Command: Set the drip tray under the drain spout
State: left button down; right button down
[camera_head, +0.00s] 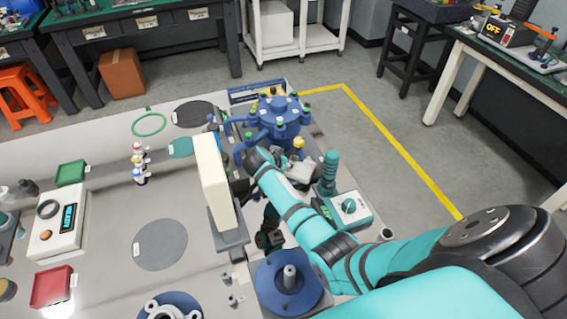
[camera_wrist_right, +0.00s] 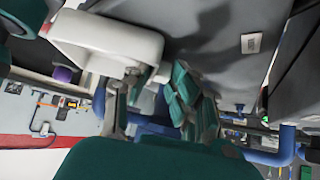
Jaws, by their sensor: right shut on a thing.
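In the right wrist view a white, hollow, tray-like piece (camera_wrist_right: 110,42) with a rounded rim sits at the fingers of my right gripper (camera_wrist_right: 150,85). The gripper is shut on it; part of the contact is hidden. I take this piece for the drip tray. In the head view my right arm reaches over to the blue vessel (camera_head: 285,122), which has several blue branches and coloured caps. Its fingers are mostly hidden behind the arm there. A blue pipe (camera_wrist_right: 280,152) shows beyond the gripper in the wrist view; I cannot tell whether it is the drain spout. My left gripper is out of view.
A tall white panel (camera_head: 211,178) stands close left of my right arm. A blue round flange (camera_head: 287,287) with a post is in front. A box with a teal knob (camera_head: 349,208) is right of the arm. The table around the grey disc (camera_head: 160,245) is fairly clear.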

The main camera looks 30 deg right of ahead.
jog(key=c, duration=1.2)
grip_release()
jog(key=shift+f, duration=0.15)
jog(key=shift+o, duration=0.2)
jog(key=shift+r, duration=0.3)
jog(key=shift+s+a+r, duration=0.15)
jog(key=shift+a+r, duration=0.1)
jog(key=shift+a, duration=0.1)
jog(key=v, duration=0.6)
jog(key=shift+s+a+r, duration=0.1)
jog(key=shift+r, duration=0.1)
